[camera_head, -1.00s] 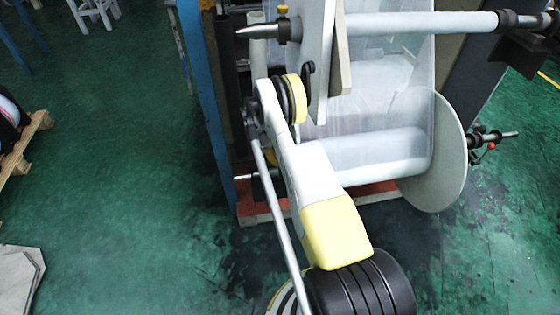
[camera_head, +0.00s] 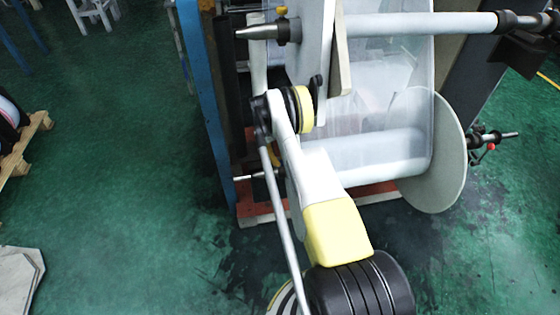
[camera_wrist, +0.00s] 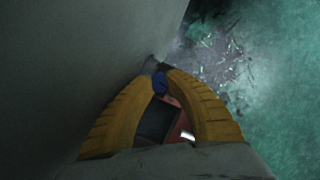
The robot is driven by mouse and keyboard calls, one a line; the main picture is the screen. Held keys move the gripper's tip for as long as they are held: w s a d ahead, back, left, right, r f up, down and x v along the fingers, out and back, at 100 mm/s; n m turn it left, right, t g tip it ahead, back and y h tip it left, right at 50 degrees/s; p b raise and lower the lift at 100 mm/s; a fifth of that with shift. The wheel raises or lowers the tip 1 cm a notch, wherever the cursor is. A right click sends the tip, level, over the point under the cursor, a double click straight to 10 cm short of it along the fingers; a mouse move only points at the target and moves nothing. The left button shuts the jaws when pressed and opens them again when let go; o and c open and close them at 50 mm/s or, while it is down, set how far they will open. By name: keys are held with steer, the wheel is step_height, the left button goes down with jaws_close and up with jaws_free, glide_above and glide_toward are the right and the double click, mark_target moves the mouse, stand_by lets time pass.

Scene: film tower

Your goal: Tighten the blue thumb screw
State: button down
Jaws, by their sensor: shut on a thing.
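The blue thumb screw (camera_wrist: 158,83) shows as a small dark-blue piece between the fingertips in the wrist view. My gripper (camera_wrist: 160,74) has its two ridged yellow fingers closed around it, with the tips meeting there. The fingers cover part of the screw, so its thread and how deep it sits cannot be seen. In the head view I cannot make out the screw, and my own arm blocks much of the area around it.
A large grey surface (camera_wrist: 70,65) stands close on the left in the wrist view. In the head view, the film roll (camera_head: 375,155) has a round end disc (camera_head: 448,165) on its right. A blue post (camera_head: 207,90) stands at the left; green floor (camera_head: 110,160) is open beyond it.

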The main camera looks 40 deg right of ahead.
stand_by(0.3)
steer(key=c, duration=1.2)
jaws_free()
